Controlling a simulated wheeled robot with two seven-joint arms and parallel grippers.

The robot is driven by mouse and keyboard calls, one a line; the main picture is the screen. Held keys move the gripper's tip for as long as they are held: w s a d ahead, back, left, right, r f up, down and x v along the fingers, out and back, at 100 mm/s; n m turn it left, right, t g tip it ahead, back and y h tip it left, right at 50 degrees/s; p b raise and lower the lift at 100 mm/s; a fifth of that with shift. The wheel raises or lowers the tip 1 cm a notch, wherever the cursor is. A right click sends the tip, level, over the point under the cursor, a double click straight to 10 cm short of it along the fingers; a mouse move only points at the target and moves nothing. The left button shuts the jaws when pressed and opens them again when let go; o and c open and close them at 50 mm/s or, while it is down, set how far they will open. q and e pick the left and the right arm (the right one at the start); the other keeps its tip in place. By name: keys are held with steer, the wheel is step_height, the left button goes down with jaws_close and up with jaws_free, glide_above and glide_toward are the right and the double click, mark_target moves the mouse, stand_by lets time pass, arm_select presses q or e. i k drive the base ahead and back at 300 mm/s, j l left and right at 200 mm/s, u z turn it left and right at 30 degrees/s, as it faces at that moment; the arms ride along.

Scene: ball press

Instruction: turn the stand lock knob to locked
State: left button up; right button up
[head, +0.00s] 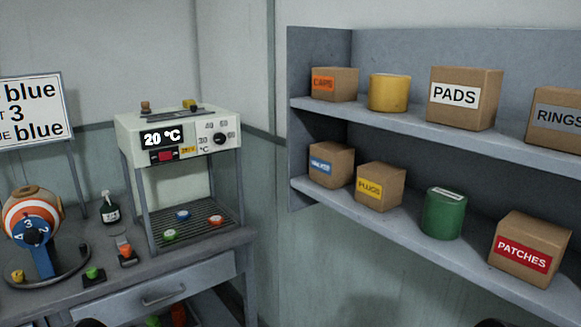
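A striped orange, white and blue ball (33,217) sits on a blue stand (43,262) at the left of the bench. A dark, pointed part with numbers around it shows on the ball's front. The stand rises from a round dark base (62,284). A small yellow knob-like part (17,276) is at the base's left edge. I cannot tell for sure whether it is the stand lock knob, or which position it is in. Neither gripper can be made out; only dark rounded shapes show at the bottom edge.
A drawer (160,292) is under the bench. Shelves (400,112) with boxes and cans fill the right.

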mark_target(18, 276)
steer(key=u, duration=1.45)
steer(key=i+j, duration=0.85)
steer(key=i+j+z, duration=0.15)
steer(key=z, duration=0.25)
steer(key=j+z, duration=0.1)
steer(key=z, duration=0.95)
